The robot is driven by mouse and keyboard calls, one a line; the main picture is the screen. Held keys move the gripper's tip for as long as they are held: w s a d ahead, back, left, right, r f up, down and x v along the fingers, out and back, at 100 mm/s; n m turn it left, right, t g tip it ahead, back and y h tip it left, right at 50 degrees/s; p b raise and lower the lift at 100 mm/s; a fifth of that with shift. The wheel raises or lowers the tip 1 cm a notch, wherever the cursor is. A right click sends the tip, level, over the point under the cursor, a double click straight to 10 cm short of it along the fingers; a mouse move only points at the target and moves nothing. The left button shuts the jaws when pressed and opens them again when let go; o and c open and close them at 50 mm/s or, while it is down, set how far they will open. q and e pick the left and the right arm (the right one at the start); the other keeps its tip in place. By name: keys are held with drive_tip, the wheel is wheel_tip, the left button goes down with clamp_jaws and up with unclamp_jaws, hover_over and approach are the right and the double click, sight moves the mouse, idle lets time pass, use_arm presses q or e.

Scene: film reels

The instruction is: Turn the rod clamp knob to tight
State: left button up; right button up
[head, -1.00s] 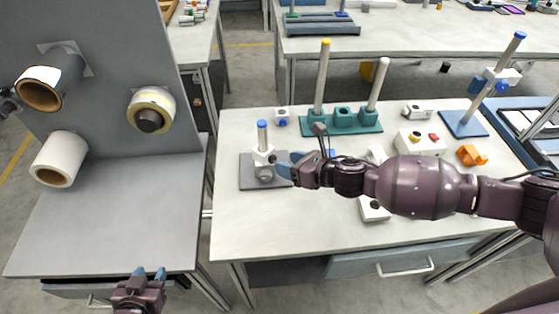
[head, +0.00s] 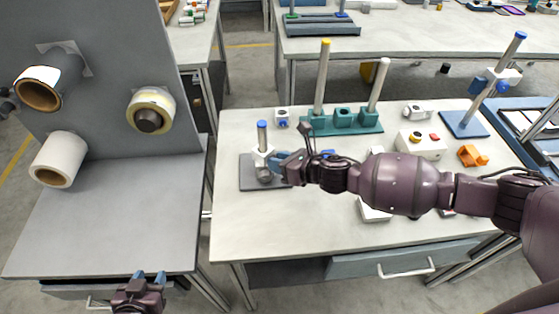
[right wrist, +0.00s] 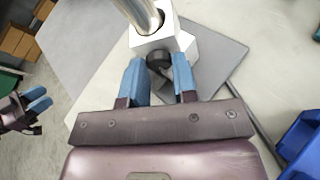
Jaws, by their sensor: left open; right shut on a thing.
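The rod clamp is a white block (head: 262,157) on a short upright blue-topped rod (head: 262,134). The rod stands on a dark grey base plate (head: 248,181) at the left of the middle table. In the right wrist view the white clamp (right wrist: 146,42) sits around the metal rod, with a small black knob (right wrist: 157,60) facing me. My right gripper (head: 282,165) reaches the clamp from the right. Its blue fingers (right wrist: 160,82) are shut on the knob, one on each side. The knob is hidden in the head view. My left gripper (head: 148,277) is open and empty at the lower left.
A teal stand (head: 343,132) with two posts is behind my right arm. A white box with buttons (head: 420,149), an orange part (head: 473,156) and another clamp stand (head: 464,127) are to the right. A grey panel with rolls (head: 58,160) stands left. The table's front is clear.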

drive_tip(key=shift+m, duration=0.4)
drive_tip(key=o, duration=0.9)
drive_tip(key=shift+o, duration=0.2)
drive_tip(key=shift+d, duration=0.15)
drive_tip(key=v, duration=1)
drive_tip(key=shift+d+p, duration=0.35)
drive_tip(key=shift+p, duration=0.1)
drive_tip(key=shift+r, duration=0.15)
